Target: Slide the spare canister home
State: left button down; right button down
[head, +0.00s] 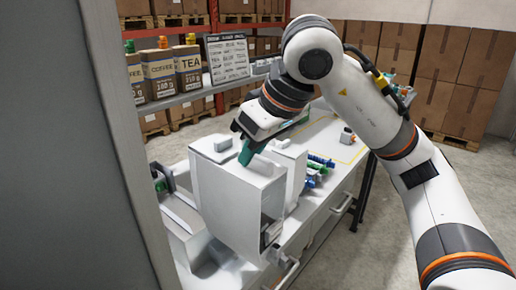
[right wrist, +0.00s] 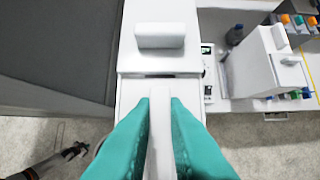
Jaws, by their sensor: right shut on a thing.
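A tall white canister (head: 236,200) stands upright in the middle of the head view, with a dark opening low on its right side. It fills the middle of the right wrist view, with a rounded white knob (right wrist: 160,36) on its top. My right gripper (right wrist: 160,108) has its teal fingers on both sides of a narrow white ridge on the top and is shut on it. In the head view my right gripper (head: 250,152) reaches down from above; its fingertips are partly hidden. Whether the canister is fully seated cannot be told. My left gripper is not in view.
A second white unit (head: 287,163) stands close behind. Blue and green small parts (head: 318,165) lie on the white counter (head: 320,130). A grey panel (head: 70,130) borders the left.

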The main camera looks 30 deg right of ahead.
jog(key=shift+w+a, duration=0.2)
jog(key=shift+w, duration=0.4)
jog(key=shift+w+a+f+p, duration=0.1)
jog(key=shift+w+a+p, duration=0.3)
jog(key=shift+w, duration=0.65)
jog(key=shift+w+a+r+p, duration=0.1)
jog(key=shift+w+a+p, duration=0.25)
jog(key=shift+w, duration=0.75)
jog(key=shift+w+a+f+p, duration=0.1)
jog(key=shift+w+a+p, duration=0.3)
jog(key=shift+w, duration=0.65)
jog(key=shift+s, duration=0.1)
